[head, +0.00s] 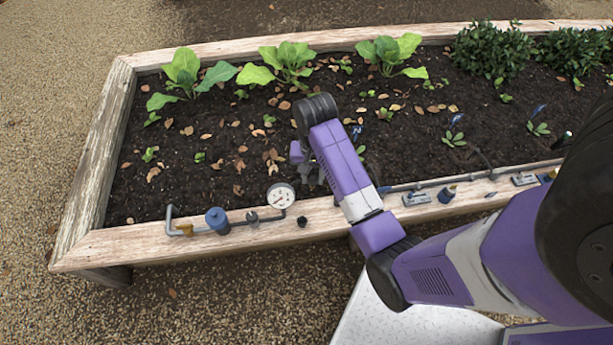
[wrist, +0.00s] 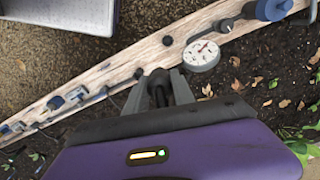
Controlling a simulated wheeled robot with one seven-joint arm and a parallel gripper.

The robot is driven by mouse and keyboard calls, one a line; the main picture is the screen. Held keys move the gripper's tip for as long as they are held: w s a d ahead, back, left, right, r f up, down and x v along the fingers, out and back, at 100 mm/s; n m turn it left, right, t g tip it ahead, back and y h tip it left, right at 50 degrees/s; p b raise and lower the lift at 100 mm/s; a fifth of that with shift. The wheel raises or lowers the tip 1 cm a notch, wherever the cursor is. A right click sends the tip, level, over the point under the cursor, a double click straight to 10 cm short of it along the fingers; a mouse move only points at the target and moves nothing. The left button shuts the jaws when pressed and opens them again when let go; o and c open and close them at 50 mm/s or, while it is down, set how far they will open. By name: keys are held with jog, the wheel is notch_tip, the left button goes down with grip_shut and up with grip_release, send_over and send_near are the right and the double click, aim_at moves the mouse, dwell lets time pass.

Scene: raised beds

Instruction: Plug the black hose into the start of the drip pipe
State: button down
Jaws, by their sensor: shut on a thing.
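My gripper (head: 313,180) hangs over the soil just behind the front rim, partly hidden by my own arm in the head view. In the wrist view my gripper (wrist: 160,88) has its fingers closed on a dark piece, the black hose (wrist: 158,95); only a short part of it shows. The dark drip pipe (head: 430,183) runs along the rim to the right of my arm, and shows at the left in the wrist view (wrist: 88,101). Its near end is close to my gripper, but I cannot tell whether the hose touches it.
A round gauge (head: 281,196), a blue-capped fitting (head: 217,220) and a black knob (head: 302,221) sit on the wooden rim (head: 150,243) left of my arm. Leafy plants (head: 288,62) grow behind.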

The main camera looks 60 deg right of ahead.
jog(key=s+d+p, duration=0.3)
jog(key=s+d, duration=0.3)
jog(key=d, duration=0.4)
jog(key=shift+d, duration=0.15)
dwell(0.7)
jog(key=shift+f, duration=0.1)
notch_tip(320, 180, down, 17)
jog(key=b, duration=0.9)
jog(key=shift+b, duration=0.3)
dwell(2.1)
jog(key=shift+p, duration=0.55)
dwell(0.8)
jog(key=shift+f, duration=0.4)
